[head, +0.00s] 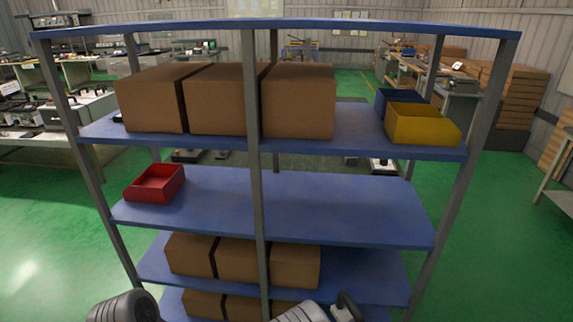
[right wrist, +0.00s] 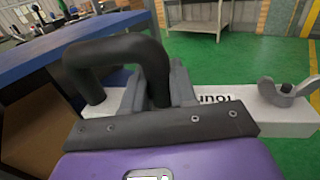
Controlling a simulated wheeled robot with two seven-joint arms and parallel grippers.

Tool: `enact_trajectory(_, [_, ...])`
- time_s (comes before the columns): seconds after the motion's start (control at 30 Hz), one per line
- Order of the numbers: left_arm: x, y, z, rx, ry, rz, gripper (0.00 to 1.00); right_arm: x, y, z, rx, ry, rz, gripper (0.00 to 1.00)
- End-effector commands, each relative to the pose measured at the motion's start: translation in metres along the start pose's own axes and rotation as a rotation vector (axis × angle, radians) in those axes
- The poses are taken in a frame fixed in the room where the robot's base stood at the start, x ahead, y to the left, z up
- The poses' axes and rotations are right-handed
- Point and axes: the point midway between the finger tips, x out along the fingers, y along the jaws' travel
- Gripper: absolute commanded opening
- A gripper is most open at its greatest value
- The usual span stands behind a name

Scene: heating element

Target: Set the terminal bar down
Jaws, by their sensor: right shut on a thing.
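In the right wrist view, my right gripper (right wrist: 158,88) is shut on the black handle of the terminal bar (right wrist: 215,108). The bar is a long white block with dark lettering, lying across the view behind the gripper's purple body. A grey wing nut (right wrist: 287,90) stands on its right end. In the head view only a small dark piece and part of my arm show at the bottom edge. My left gripper is not in view; only a grey part of that arm shows.
A blue shelf rack (head: 350,207) fills the head view. Its second shelf holds a red bin (head: 156,183) at the left and is otherwise bare. The top boards carry cardboard boxes (head: 222,100) and a yellow bin (head: 422,125). Grey uprights stand at the front.

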Motion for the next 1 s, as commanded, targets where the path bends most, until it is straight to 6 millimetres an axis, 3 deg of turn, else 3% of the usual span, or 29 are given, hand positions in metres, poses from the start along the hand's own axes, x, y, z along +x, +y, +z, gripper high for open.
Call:
enact_trajectory(0.13, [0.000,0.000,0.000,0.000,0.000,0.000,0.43,-0.015,0.007,-0.001,-0.002,-0.004,0.068,0.00])
enact_trajectory(0.6, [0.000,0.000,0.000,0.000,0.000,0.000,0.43,-0.016,0.008,0.000,-0.004,-0.012,0.430,0.00])
enact_trajectory(1.0, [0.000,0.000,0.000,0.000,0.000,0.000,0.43,-0.017,0.008,-0.001,0.000,0.000,0.465,0.00])
